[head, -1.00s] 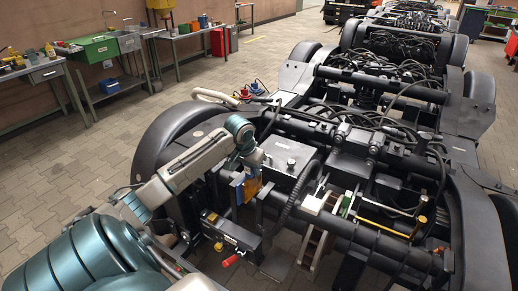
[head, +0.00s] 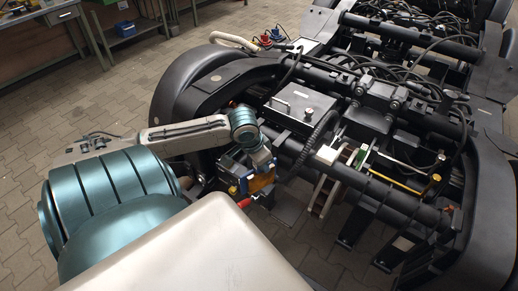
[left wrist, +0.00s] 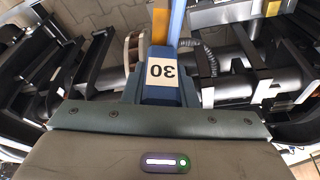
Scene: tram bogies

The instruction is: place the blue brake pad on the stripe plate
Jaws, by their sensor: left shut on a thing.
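My left gripper (head: 258,172) reaches in from the left to the near-left corner of the bogie. It is shut on the blue brake pad (head: 245,184), which shows as blue next to an orange face. In the left wrist view a blue strip (left wrist: 178,22) beside an orange strip extends away from the gripper, above a blue block labelled 30. The pad is held close to the bogie's dark parts; I cannot tell whether it touches them. I cannot pick out the stripe plate with certainty. My right gripper is out of view.
The dark bogie (head: 195,95) fills the right, with a grey box (head: 298,106), cables and a yellow rod (head: 395,178). A red handle (head: 244,203) sits just below the gripper. A workbench (head: 60,20) stands at the far left. The paved floor (head: 70,110) between is clear.

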